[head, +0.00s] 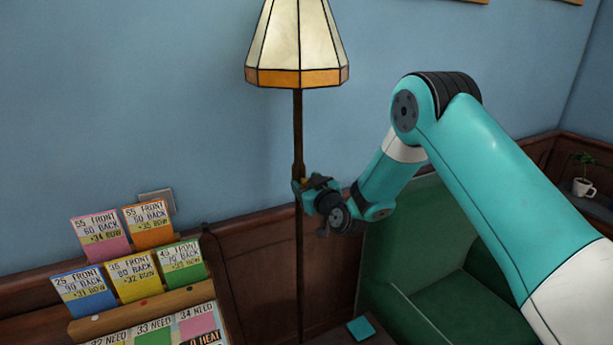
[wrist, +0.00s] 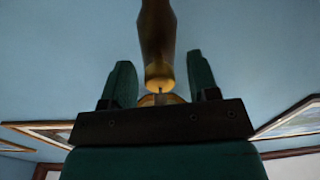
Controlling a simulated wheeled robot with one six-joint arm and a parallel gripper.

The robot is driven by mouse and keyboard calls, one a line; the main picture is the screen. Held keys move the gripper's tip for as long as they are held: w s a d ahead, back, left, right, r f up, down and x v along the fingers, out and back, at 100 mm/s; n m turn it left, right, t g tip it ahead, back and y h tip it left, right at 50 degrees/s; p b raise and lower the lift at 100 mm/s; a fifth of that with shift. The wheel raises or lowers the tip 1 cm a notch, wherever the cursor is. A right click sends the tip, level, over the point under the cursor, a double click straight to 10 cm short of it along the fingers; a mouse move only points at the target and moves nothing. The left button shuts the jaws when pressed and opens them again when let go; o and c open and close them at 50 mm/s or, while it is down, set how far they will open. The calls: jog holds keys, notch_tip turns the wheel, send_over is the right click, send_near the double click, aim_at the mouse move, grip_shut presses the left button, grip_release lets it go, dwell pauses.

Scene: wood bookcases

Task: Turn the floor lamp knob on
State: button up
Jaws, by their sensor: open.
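The floor lamp (head: 298,255) has a thin dark pole and a cream panelled shade (head: 297,45) with an orange lower band. My gripper (head: 304,184) is beside the pole, well below the shade, and overlaps it in the head view. In the wrist view my gripper (wrist: 161,68) is open, with one dark green finger on each side. A brown and brass part of the lamp (wrist: 158,35) shows between the fingers, with gaps on both sides. Its rounded brass end (wrist: 160,84) faces the gripper's base. I cannot clearly tell the knob apart or see its setting.
A green armchair (head: 405,235) stands right of the pole, below my arm. A rack of coloured cards (head: 135,280) is at the lower left. Behind are wood panelling (head: 255,260) and a blue wall. A potted plant (head: 583,186) is at the far right.

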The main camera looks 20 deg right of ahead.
jog(key=shift+w, duration=0.1)
jog(key=c, duration=0.9)
jog(key=shift+m+b, duration=0.35)
jog(key=shift+m, duration=0.05)
jog(key=m+b, duration=0.1)
jog(key=m, duration=0.2)
jog(key=shift+f, duration=0.1)
jog(key=m+b, duration=0.1)
jog(key=m, duration=0.4)
jog(key=shift+m+t, duration=0.3)
jog(key=m, duration=0.1)
jog(key=m+p, duration=0.1)
jog(key=m, duration=0.2)
jog(key=shift+r+m+h+p, duration=0.25)
jog(key=shift+m+h+p, duration=0.05)
jog(key=shift+p, duration=0.1)
jog(key=m+p, duration=0.3)
jog(key=m, duration=0.1)
jog(key=shift+f, duration=0.1)
jog(key=shift+m, duration=0.4)
